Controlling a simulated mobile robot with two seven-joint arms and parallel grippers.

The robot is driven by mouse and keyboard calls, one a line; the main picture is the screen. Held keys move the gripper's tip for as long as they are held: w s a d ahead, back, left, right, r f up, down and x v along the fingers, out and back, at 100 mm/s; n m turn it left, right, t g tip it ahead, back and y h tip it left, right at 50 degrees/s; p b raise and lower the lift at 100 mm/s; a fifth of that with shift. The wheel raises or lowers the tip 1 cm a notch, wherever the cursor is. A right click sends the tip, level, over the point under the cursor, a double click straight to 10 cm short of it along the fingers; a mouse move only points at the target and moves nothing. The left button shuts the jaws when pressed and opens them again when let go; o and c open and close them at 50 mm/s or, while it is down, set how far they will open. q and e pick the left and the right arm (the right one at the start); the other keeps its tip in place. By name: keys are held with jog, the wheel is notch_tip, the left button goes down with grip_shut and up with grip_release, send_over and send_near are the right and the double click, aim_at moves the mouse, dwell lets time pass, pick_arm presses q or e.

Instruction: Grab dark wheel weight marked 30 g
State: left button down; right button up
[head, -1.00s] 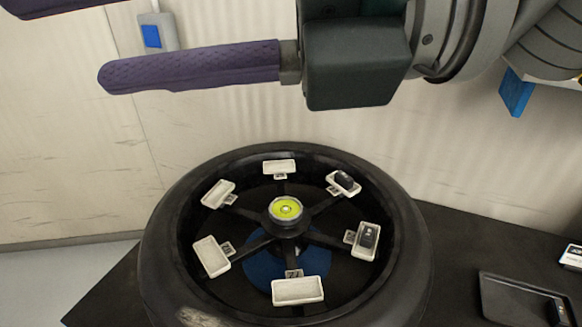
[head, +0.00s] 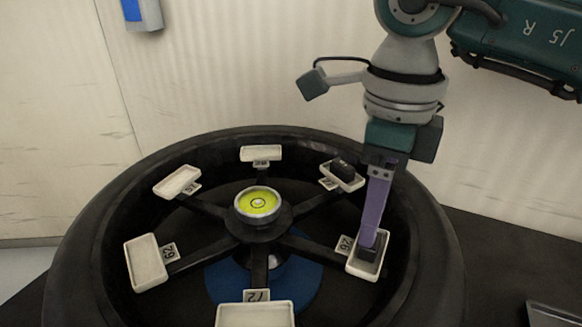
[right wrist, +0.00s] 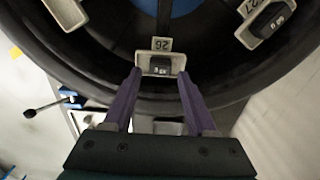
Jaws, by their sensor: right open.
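A dark wheel weight (right wrist: 158,66) sits in the white tray (right wrist: 147,60) tagged 26 on the wheel; its small marking is hard to read. In the head view this weight (head: 369,256) is partly hidden by a purple finger. A second dark weight (head: 343,168) lies in the tray tagged 27 at the upper right; it also shows in the right wrist view (right wrist: 270,20). My right gripper (right wrist: 158,82) is open, its two purple fingertips on either side of the tray tagged 26. In the head view the right gripper (head: 372,238) points down there. My left gripper is out of view.
The black wheel (head: 90,240) has several other white trays, which look empty, such as the one tagged 29 (head: 146,262). A yellow-green bubble level (head: 258,202) sits at its hub. A dark tray (head: 550,315) is cut off at the lower right. A pale wall stands behind.

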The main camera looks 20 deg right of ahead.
notch_tip(320, 180, down, 4)
jog(key=shift+f, duration=0.25)
grip_shut()
dwell(0.3)
